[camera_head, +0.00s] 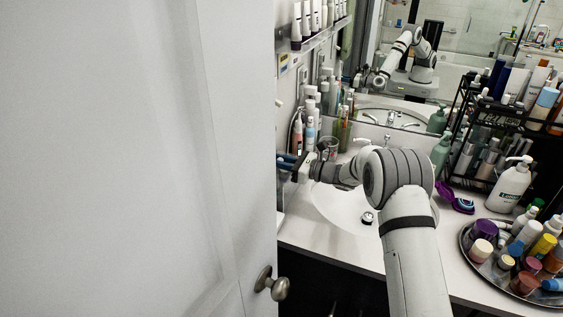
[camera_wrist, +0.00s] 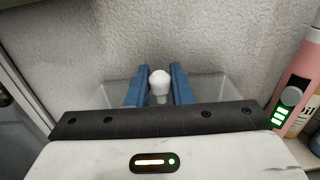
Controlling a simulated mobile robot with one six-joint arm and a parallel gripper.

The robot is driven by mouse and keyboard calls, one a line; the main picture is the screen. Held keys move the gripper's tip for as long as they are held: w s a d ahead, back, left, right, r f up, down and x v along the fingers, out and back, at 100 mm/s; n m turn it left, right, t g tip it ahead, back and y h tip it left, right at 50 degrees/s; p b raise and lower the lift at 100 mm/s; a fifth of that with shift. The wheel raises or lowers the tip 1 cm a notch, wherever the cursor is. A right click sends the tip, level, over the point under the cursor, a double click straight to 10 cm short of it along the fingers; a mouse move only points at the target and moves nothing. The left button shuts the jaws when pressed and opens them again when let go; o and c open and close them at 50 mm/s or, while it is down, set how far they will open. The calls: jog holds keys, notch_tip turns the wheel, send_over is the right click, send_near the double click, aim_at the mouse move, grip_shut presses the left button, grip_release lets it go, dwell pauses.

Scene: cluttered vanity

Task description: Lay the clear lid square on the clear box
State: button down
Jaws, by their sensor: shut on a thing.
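My gripper (camera_wrist: 160,74) has blue fingers on both sides of a small white round-topped knob (camera_wrist: 160,82) and is shut on it. A clear, pale panel spreads out beside the fingers, and I take it for the clear lid (camera_wrist: 208,86) that the knob belongs to. Its lower part is hidden by my gripper body. In the head view my gripper (camera_head: 285,161) is at the left end of the counter, beside the door edge, and the lid cannot be made out there. I cannot tell the clear box apart in either view, nor whether the lid touches it.
A pink bottle (camera_wrist: 297,72) stands close on the right in the wrist view. A textured wall (camera_wrist: 200,30) is behind the fingers. The white door (camera_head: 130,150) blocks the left of the head view. A sink (camera_head: 345,207), a tray of bottles (camera_head: 472,262) and a black rack (camera_head: 455,180) lie rightward.

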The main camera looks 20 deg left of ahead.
jog(key=c, duration=1.2)
grip_release()
jog(key=d+b, duration=0.1)
jog(key=d, duration=0.7)
jog(key=shift+s+b, duration=0.25)
jog(key=shift+b, duration=0.05)
jog(key=s+d+r+n+g+h, duration=0.1)
jog(key=s+d+r+n+h, duration=0.4)
jog(key=s, duration=0.4)
jog(key=s+d+r+n+g+h, duration=0.1)
jog(key=s+d+r+n+h, duration=0.3)
jog(key=s+d, duration=0.45)
jog(key=s+d+f+n+t+h, duration=0.2)
jog(key=s+d+n+h, duration=0.7)
jog(key=s+d, duration=1)
jog(key=shift+s+d+n+t, duration=0.4)
jog(key=shift+d+t, duration=0.15)
jog(key=shift+t, duration=0.25)
